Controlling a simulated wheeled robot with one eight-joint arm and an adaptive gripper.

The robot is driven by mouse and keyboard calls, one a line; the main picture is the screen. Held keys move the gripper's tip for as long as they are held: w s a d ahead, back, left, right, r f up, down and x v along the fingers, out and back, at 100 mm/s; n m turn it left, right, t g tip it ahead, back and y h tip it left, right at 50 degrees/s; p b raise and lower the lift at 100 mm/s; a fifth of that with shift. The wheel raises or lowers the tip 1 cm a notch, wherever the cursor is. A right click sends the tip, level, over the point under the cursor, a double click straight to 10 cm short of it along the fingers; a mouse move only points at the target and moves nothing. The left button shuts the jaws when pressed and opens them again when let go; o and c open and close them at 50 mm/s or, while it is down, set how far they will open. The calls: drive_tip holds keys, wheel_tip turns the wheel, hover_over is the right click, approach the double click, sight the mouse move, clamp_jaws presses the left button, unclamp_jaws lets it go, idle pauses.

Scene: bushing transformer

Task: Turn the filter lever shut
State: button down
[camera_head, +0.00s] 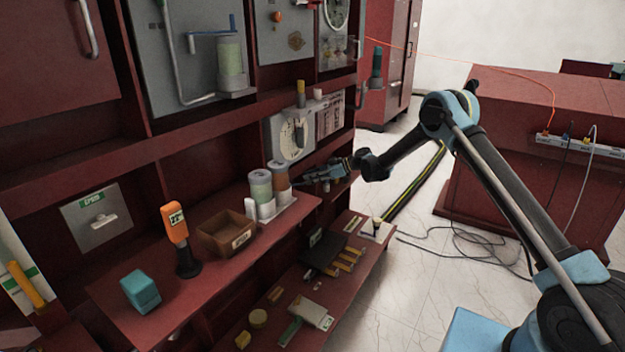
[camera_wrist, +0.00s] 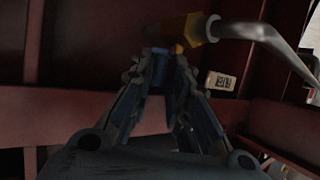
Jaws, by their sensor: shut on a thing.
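In the wrist view my gripper (camera_wrist: 168,55) is closed at its tips on a yellow piece (camera_wrist: 190,32). A curved grey metal part (camera_wrist: 250,32) runs right from the yellow piece; I cannot tell for sure whether this is the filter lever. In the head view my gripper (camera_head: 302,180) is low over the right end of the red shelf, just right of two capped cylinders (camera_head: 261,189) on a white base. What its fingers hold is too small to make out there. The contact at the fingertips is dark and partly hidden.
On the red shelf (camera_head: 215,270) stand an open brown box (camera_head: 226,235), an orange handheld device (camera_head: 174,224) and a teal block (camera_head: 141,292). A lower shelf holds several small parts. A round dial (camera_head: 292,139) is above my gripper. Floor right of the shelves is mostly clear, with cables.

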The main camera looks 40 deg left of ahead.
drive_tip(key=c, duration=1.7)
unclamp_jaws()
drive_tip(key=shift+f, duration=0.15)
drive_tip(key=v, duration=1.2)
drive_tip(key=shift+c, duration=0.4)
